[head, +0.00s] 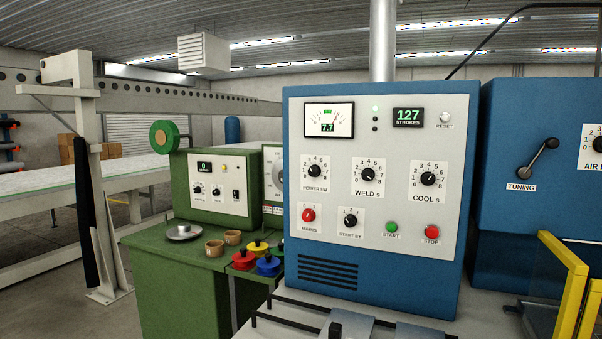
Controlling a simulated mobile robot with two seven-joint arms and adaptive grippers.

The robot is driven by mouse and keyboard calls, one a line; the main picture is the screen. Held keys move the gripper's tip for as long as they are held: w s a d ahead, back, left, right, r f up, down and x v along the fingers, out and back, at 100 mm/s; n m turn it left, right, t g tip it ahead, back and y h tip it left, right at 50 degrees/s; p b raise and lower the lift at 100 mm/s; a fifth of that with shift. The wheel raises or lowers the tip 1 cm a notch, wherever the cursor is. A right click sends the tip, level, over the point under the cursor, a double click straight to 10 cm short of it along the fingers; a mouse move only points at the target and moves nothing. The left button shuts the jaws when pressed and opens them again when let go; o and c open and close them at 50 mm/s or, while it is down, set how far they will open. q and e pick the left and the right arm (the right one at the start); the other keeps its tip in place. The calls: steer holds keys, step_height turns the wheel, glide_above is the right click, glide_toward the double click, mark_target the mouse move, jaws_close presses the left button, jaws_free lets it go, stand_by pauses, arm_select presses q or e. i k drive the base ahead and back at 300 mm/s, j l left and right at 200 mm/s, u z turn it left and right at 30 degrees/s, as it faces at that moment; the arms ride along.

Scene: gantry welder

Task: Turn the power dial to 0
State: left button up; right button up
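The power dial (314,171) is a black knob on a white scale plate labelled POWER kW, in the upper left of the blue cabinet's white control panel (390,215). Its numbers run around the knob from 0 at the lower left. The pointer is too small to read for certain. Neither gripper is in the head view, and nothing touches the dial.
Weld (368,175) and cool (428,180) dials sit right of it; the red mains knob (309,215) is below. A green bench (180,270) stands left, yellow rails (570,285) at right. Black rods (300,322) and grey plates lie in front. The panel front is clear.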

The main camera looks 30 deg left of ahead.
mark_target(314, 171)
steer(key=j, duration=1.75)
